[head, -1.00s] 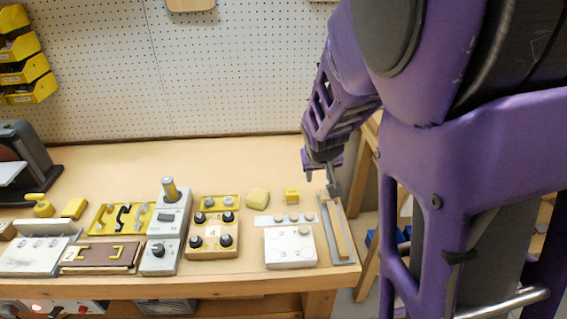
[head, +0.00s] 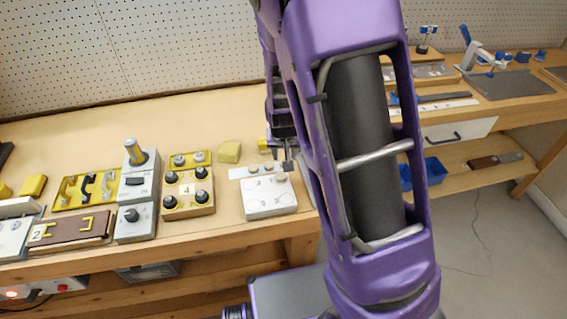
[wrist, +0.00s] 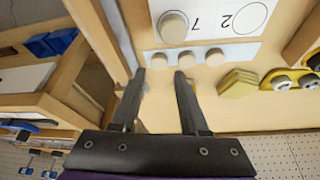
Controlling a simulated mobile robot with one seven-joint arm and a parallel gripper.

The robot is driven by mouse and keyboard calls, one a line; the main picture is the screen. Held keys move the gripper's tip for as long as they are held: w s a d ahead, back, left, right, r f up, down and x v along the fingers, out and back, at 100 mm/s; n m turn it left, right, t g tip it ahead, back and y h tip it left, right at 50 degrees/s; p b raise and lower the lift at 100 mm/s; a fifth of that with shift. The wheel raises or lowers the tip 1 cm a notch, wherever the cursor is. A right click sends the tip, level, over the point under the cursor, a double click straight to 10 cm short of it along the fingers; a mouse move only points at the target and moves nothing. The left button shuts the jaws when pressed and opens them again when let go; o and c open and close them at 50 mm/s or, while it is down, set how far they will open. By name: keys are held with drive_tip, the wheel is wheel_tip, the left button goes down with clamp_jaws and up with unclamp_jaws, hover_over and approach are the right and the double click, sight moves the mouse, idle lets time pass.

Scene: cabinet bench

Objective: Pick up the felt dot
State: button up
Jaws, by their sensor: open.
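Several pale, round dots that look like felt show in the wrist view. One dot (wrist: 173,27) lies on a white numbered plate (wrist: 205,18) with printed circles. Others, such as the middle dot (wrist: 187,59), sit in a row on a white strip (wrist: 232,52) beside the plate. I cannot tell which one is meant. My gripper (wrist: 160,74) is open and empty, its fingertips appearing just short of the strip. In the head view my gripper (head: 287,166) is beside the strip (head: 241,173) and the plate (head: 268,199). My arm hides part of this area.
A yellow block (head: 229,152) stands behind the strip. A board with black knobs (head: 189,207) is left of the plate, and a grey switch box (head: 135,190) is farther left. The bench's right end is close by, with blue bins (head: 430,171) on a shelf beyond.

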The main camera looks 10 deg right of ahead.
drive_tip(key=shift+w+b+x, duration=0.15)
drive_tip(key=shift+b+x, duration=0.1)
drive_tip(key=shift+x, duration=1.25)
drive_tip(key=shift+w+b+x, duration=0.15)
drive_tip(key=shift+b+x, duration=0.05)
drive_tip(key=shift+x, duration=1.25)
drive_tip(key=shift+r, duration=0.1)
clamp_jaws()
